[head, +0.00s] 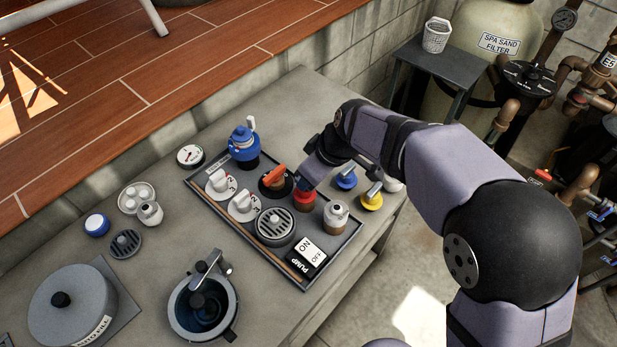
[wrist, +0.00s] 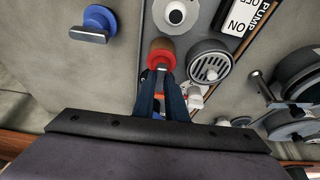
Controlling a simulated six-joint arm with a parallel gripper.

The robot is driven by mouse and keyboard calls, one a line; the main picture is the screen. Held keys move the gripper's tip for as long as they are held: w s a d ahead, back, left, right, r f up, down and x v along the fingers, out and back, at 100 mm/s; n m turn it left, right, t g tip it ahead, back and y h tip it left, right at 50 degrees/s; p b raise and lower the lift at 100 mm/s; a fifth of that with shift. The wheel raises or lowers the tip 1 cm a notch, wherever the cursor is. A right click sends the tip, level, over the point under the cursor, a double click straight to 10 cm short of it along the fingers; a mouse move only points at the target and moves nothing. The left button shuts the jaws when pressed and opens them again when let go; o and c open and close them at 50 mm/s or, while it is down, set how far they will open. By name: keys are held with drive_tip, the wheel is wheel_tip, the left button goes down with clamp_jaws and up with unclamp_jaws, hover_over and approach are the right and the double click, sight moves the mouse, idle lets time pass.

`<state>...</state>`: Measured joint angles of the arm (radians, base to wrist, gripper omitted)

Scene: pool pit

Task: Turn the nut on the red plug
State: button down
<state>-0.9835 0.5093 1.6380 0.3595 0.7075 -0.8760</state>
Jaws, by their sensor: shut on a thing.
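The red plug (head: 304,199) stands on the dark-edged tray, among the valves and knobs. It also shows in the wrist view (wrist: 160,53), just beyond my fingertips. My gripper (head: 306,183) reaches down over it from the upper right. In the wrist view my gripper's dark blue fingers (wrist: 162,74) are closed on a small grey part at the red plug, which I take to be its nut. The fingers hide most of the nut.
An orange-handled valve (head: 276,178) is close on the left of the plug, and a white-topped fitting (head: 335,214) is on its right. Blue (head: 346,178) and yellow (head: 371,198) plugs stand just off the tray. A drain grate (head: 274,226) and pump switch (head: 307,257) are nearer.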

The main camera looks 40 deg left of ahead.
drive_tip(key=c, duration=1.8)
unclamp_jaws()
drive_tip(key=shift+o, duration=0.2)
drive_tip(key=b+v, duration=0.2)
drive_tip(key=v, duration=0.5)
drive_tip(key=shift+r, duration=0.15)
drive_tip(key=shift+d, duration=0.1)
